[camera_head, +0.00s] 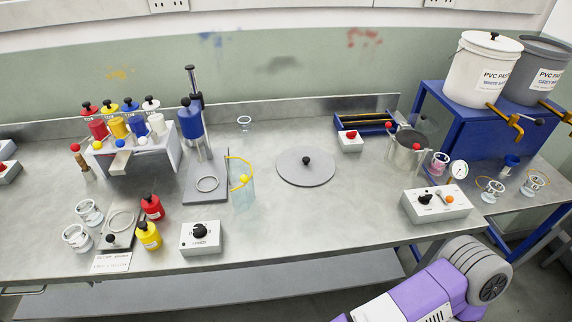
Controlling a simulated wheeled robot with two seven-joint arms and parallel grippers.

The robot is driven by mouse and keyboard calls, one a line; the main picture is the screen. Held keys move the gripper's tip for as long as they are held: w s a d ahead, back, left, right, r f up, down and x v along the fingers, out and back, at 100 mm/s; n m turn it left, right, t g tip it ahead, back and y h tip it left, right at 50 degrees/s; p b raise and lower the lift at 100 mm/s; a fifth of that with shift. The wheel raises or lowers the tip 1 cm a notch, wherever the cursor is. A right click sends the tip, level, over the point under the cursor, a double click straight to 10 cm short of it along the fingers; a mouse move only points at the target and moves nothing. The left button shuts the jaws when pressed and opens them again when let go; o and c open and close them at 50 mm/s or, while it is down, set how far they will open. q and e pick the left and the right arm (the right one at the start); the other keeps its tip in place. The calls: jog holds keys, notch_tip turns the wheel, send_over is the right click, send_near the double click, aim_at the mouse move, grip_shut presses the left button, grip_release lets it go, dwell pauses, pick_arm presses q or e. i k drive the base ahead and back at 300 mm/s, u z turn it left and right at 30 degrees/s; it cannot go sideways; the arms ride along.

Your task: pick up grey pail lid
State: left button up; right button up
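A flat round grey lid (292,175) with a black knob in its centre lies on the metal bench, right of the middle. Nothing covers it. The grey pail (528,84), labelled PVC, stands on the blue stand at the far right, partly behind the white pail and cut by the picture edge. A purple and grey link of my arm shows at the lower right, in front of the bench. Neither of my grippers is in view.
The white pail (474,72) wears a white lid with a black knob. A clear jug (242,190) and a grey stand (205,190) are left of the grey lid. The bench before the lid is clear.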

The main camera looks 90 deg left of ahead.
aim_at(300, 166)
jog(key=u, duration=1.65)
